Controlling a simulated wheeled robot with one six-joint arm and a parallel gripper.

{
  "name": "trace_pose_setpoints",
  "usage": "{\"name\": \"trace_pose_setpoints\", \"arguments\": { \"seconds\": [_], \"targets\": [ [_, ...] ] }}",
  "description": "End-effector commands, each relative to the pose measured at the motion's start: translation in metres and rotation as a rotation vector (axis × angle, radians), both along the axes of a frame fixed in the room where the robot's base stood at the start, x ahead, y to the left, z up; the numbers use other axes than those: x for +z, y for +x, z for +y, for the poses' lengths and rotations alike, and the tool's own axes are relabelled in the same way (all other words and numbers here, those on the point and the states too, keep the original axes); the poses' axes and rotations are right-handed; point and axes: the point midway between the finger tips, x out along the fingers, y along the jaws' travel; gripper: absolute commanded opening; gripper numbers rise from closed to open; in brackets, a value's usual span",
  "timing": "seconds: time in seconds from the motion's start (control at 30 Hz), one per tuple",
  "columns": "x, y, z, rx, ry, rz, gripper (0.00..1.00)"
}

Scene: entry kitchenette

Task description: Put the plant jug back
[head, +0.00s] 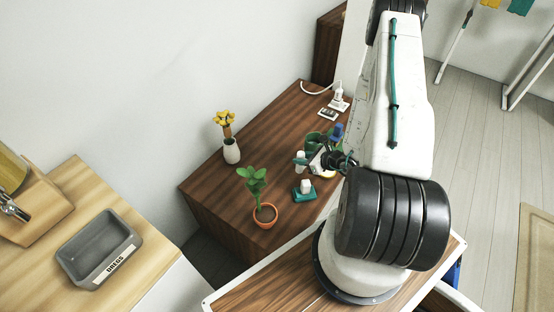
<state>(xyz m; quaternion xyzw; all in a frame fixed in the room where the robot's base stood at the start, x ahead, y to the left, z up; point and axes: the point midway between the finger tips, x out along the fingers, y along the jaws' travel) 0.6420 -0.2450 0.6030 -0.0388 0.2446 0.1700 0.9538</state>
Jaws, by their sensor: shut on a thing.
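A dark green rounded thing (314,139), which looks like the plant jug, shows just behind my gripper over the brown wooden cabinet top. My gripper (321,160) is shut on it, though the arm and fingers hide much of the contact. I cannot tell whether the jug touches the wood. A leafy plant in an orange pot (265,215) stands on the near part of the cabinet, to the left of my gripper.
A white vase with yellow flowers (231,150) stands at the cabinet's left edge. A teal block with a white top (304,191) and a small white bottle (300,160) are close to my gripper. A grey tray (100,250) sits on the light counter. Wood between vase and gripper is clear.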

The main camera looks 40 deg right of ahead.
Motion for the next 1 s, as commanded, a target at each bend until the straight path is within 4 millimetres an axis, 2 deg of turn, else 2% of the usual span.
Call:
{"name": "trace_pose_setpoints", "arguments": {
  "seconds": [0.07,0.17,0.27,0.63,0.73,1.0],
  "targets": [
    [-0.009,-0.011,0.0,-0.003,-0.003,-0.002,0.0],
    [-0.015,-0.009,0.003,0.001,-0.009,-0.004,0.0],
    [-0.017,0.008,0.012,0.005,-0.01,-0.006,0.0],
    [-0.025,0.097,0.046,0.004,-0.011,-0.005,0.0],
    [-0.026,0.112,0.052,0.003,-0.01,-0.006,0.0],
    [-0.029,0.13,0.058,0.001,-0.01,-0.005,0.0]
  ]
}}
